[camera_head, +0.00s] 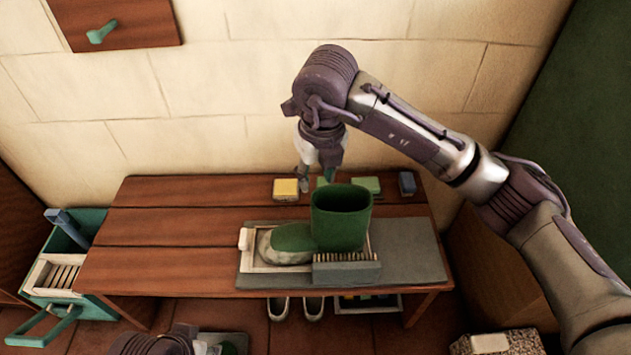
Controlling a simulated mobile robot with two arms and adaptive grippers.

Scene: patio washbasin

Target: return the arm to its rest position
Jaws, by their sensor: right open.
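My right arm (415,135) reaches in from the right and bends down over the back of the wooden bench. My right gripper (322,180) points down behind the green boot (341,218), above the back row of small blocks. It is open, and I see nothing held in it; its fingertips are partly hidden by the boot. The boot stands upright in a pale tray (256,266) on a grey mat (415,252). Part of my left arm (150,343) shows at the bottom left edge; its fingers cannot be made out.
A yellow sponge-like block (286,189), a green block (366,186) and a blue block (407,184) line the bench's back. A brush (346,270) lies before the boot. A teal crate (65,285) stands left. The bench's left part (165,235) is clear.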

